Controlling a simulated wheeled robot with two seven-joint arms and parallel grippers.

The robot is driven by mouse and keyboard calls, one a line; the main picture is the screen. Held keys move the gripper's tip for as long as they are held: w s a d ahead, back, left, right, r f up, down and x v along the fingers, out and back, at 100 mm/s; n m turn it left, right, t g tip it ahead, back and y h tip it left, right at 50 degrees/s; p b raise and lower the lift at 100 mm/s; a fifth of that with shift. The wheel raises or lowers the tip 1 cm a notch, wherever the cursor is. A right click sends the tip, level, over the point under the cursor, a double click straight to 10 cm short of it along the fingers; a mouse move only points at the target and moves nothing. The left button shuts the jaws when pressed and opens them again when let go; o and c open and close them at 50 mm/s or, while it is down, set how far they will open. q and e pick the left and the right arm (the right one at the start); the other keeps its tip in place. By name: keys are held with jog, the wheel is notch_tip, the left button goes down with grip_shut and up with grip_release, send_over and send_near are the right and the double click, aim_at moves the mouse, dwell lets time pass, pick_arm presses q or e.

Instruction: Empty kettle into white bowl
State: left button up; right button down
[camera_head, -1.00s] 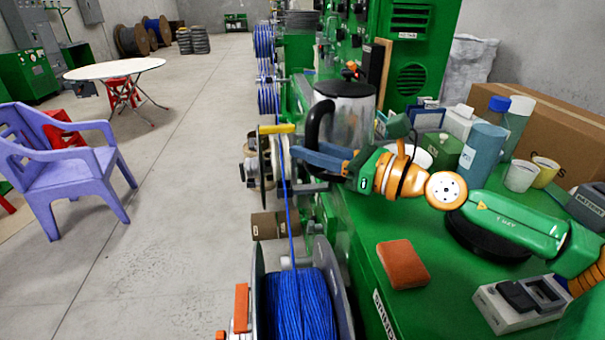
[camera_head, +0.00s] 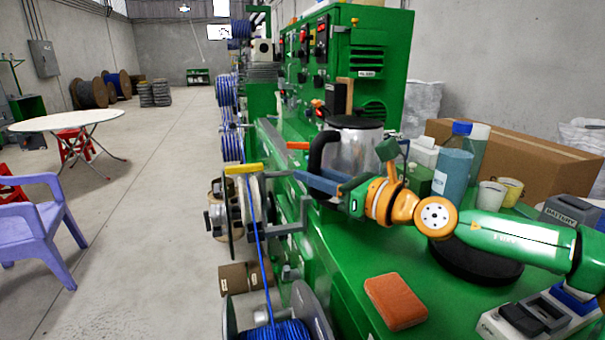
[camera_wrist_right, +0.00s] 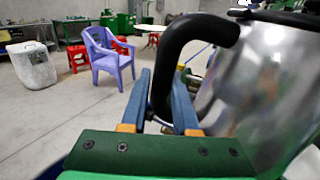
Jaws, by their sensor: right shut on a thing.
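The kettle (camera_head: 360,150) is a shiny metal body with a dark lid and a black curved handle (camera_head: 318,152). It looks roughly upright beside the green machine. My right gripper (camera_head: 300,180) has its blue fingers shut around the lower handle. In the right wrist view the handle (camera_wrist_right: 180,45) comes down between the two fingers (camera_wrist_right: 163,105), with the kettle body (camera_wrist_right: 265,90) to the right. I cannot make out the white bowl now; the kettle and my right wrist cover part of the bench there. My left gripper is out of view.
On the green bench, a blue bottle (camera_head: 455,170), a white cup (camera_head: 490,194), a yellow cup (camera_head: 510,188) and a cardboard box (camera_head: 520,165) stand at the right. An orange-brown block (camera_head: 395,302) lies in front. Cable spools line the bench's left edge; floor beyond is open.

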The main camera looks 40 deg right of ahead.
aim_at(330, 138)
jog(key=shift+w+d+f, duration=0.1)
jog(key=shift+d+f, duration=0.05)
jog(key=shift+f, duration=0.2)
jog(key=shift+d+h, duration=0.1)
jog(key=shift+h, duration=0.2)
jog(key=shift+s+d+r+m+p, duration=0.2)
jog(key=shift+r+m+p, duration=0.1)
jog(key=shift+r+p, duration=0.3)
jog(key=r+m+p, duration=0.1)
jog(key=r+p, duration=0.1)
jog(key=d+r+m+p, duration=0.1)
jog(key=shift+w+r+p, duration=0.1)
jog(key=shift+r+p, duration=0.25)
jog(key=shift+r, duration=0.05)
jog(key=shift+w+d+r+m+p, duration=0.1)
jog(key=shift+d+r+m+p, duration=0.15)
jog(key=shift+r+m+p, duration=0.25)
jog(key=shift+d+r+m+p, duration=0.25)
jog(key=shift+r+m+p, duration=0.1)
jog(key=shift+r+m, duration=0.15)
jog(key=shift+f, duration=0.2)
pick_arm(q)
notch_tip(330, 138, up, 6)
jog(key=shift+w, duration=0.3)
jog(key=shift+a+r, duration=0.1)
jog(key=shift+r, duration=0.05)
pick_arm(e)
jog(key=shift+d+r, duration=0.1)
jog(key=shift+r, duration=0.05)
